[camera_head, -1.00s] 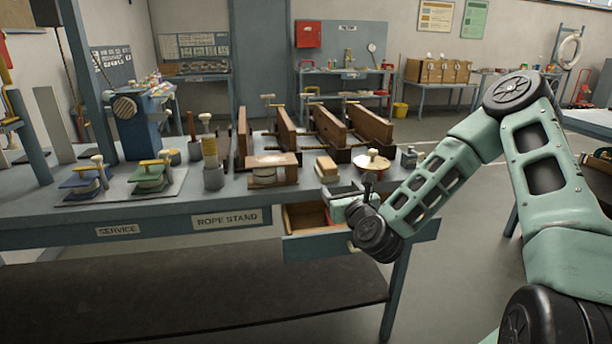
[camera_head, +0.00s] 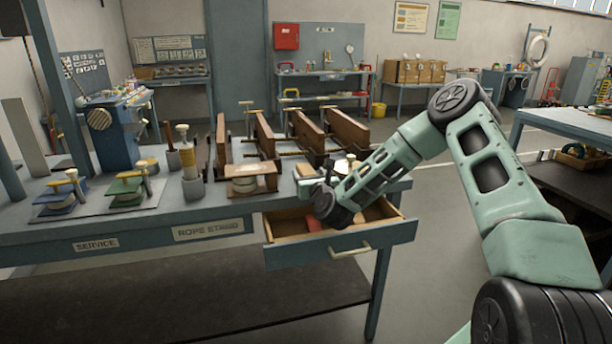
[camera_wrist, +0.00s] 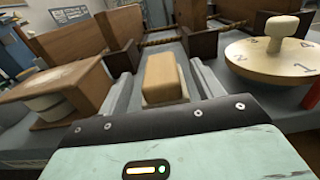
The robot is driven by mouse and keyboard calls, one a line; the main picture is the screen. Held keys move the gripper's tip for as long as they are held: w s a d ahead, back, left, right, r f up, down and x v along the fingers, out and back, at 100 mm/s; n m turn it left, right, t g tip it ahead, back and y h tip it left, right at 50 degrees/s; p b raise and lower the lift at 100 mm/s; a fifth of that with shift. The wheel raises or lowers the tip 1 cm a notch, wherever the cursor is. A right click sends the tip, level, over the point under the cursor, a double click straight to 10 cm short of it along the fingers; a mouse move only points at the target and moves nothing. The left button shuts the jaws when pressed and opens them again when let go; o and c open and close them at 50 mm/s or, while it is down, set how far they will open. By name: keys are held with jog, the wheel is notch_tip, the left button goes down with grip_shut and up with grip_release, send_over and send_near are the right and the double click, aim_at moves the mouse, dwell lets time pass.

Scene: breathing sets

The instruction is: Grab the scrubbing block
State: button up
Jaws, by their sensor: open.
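The scrubbing block (camera_wrist: 164,78), apparently the small tan wooden block with a paler underside, lies on the grey bench top in the middle of the wrist view. My gripper (camera_wrist: 162,68) is open and empty, with one grey finger on each side of the block in that view. I cannot tell whether the fingers touch it or how far they reach along it. In the head view, my gripper (camera_head: 312,184) is low over the bench's front edge, above the open drawer, and largely hides the block.
A wooden clamp-like piece (camera_wrist: 65,92) stands left of the block, and a round numbered dial with a knob (camera_wrist: 270,58) stands right. Upright wooden boards (camera_head: 308,135) stand behind. The open drawer (camera_head: 340,250) juts out below my wrist, holding a reddish item.

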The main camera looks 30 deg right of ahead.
aim_at(306, 169)
jog(key=p+x, duration=0.1)
jog(key=x, duration=0.3)
jog(key=shift+w, duration=0.15)
jog(key=shift+c, duration=0.3)
jog(key=c, duration=1)
jog(key=shift+c, duration=0.2)
